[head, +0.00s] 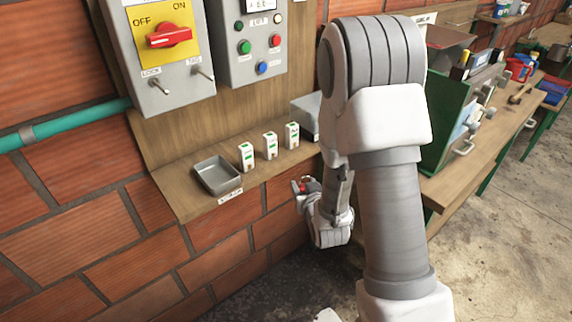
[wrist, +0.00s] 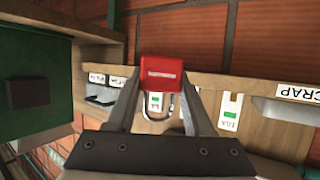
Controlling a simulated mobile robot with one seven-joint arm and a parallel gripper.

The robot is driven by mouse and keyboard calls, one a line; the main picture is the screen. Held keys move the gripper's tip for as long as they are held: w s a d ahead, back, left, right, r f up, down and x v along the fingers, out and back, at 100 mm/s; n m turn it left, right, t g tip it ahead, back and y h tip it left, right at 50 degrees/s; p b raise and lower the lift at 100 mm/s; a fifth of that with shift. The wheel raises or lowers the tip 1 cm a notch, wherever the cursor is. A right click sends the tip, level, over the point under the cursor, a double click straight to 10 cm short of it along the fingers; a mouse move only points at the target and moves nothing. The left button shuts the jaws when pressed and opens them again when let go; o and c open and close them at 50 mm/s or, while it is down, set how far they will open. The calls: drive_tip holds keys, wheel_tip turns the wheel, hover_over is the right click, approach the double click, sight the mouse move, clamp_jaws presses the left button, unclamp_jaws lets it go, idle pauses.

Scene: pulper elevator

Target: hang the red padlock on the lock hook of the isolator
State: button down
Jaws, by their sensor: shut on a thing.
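My gripper (wrist: 162,82) is shut on the red padlock (wrist: 162,70), holding it by its body between the fingertips. A grey loop, seemingly the shackle, shows just below the body in the wrist view. In the head view my gripper (head: 304,188) is low, below and in front of the shelf; only a small red bit of the padlock shows there. The isolator (head: 165,55) is the grey box at upper left with a yellow plate and a red handle between OFF and ON.
A tag hook (head: 199,70) sits right of the lock hook. A control box (head: 250,45) with buttons is beside the isolator. Below, a wooden shelf (head: 215,165) bears a metal tray (head: 218,175) and white-and-green blocks (head: 270,146). A cluttered workbench (head: 470,170) stands right.

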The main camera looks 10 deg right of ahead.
drive_tip(key=s+a+r+n+g+y+p, duration=0.1)
drive_tip(key=s+a+r+n+y+p, duration=0.25)
drive_tip(key=a+r, duration=0.5)
drive_tip(key=s+a+r+n+g+y+p, duration=0.25)
drive_tip(key=a+r+p, duration=0.35)
drive_tip(key=r, duration=0.4)
drive_tip(key=s+a+r+n+g+y+p, duration=0.1)
drive_tip(key=s+a+r+n+y+p, duration=0.15)
drive_tip(key=a+r, duration=0.65)
drive_tip(key=w+a+f, duration=0.1)
drive_tip(key=w+a, duration=0.4)
drive_tip(key=w, duration=0.3)
drive_tip(key=shift+f+y+b, duration=0.15)
drive_tip(key=shift+y+b, duration=0.15)
drive_tip(key=shift+y, duration=0.05)
drive_tip(key=shift+a+n, duration=0.1)
drive_tip(key=shift+n, duration=0.15)
drive_tip(key=shift+c, duration=1)
unclamp_jaws()
